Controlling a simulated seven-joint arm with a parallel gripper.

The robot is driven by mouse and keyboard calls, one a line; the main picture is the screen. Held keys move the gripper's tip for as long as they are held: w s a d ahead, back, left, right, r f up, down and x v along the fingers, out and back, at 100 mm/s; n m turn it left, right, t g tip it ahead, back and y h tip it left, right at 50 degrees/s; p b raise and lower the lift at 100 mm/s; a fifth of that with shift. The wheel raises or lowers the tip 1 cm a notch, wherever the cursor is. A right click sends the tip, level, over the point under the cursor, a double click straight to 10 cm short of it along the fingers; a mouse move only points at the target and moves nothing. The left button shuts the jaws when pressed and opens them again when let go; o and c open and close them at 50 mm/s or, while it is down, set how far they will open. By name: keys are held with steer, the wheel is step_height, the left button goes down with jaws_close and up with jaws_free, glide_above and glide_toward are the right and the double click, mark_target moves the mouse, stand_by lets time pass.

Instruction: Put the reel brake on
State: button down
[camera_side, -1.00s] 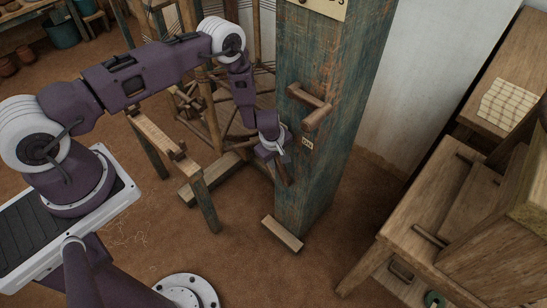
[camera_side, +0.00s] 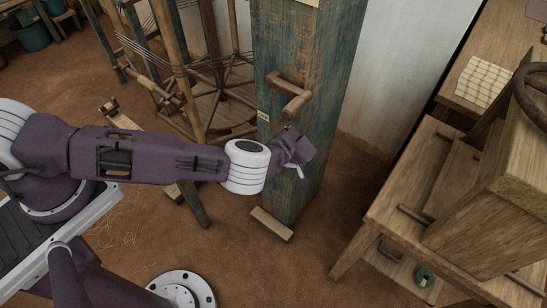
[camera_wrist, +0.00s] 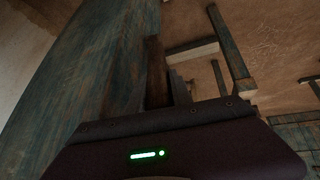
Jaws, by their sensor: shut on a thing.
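The blue-green post (camera_side: 287,48) stands in mid-picture in the side view. A wooden bracket-like handle piece (camera_side: 291,93) sticks out from it. My gripper (camera_side: 291,130) is just below that piece, in front of the post, and its hand hides what it holds. In the wrist view, a brown wooden bar (camera_wrist: 155,70), which looks like the brake lever, runs into my gripper (camera_wrist: 166,98) beside the post (camera_wrist: 100,75). The gripper is shut on this bar. The bar's far end and its joint are unclear. A small pale label (camera_side: 263,116) is left of my gripper on the post.
A wooden reel frame (camera_side: 215,60) with thin spokes stands behind the post at left. A loom bench (camera_side: 400,190) stands at right, with a checked cloth (camera_side: 481,82) behind it. Bare floor (camera_side: 250,270) lies in front.

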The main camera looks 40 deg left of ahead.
steer(key=shift+d+f, duration=0.1)
steer(key=shift+d, duration=0.05)
steer(key=c, duration=1.4)
jaws_free()
steer(key=shift+c, duration=0.2)
steer(key=v, duration=0.7)
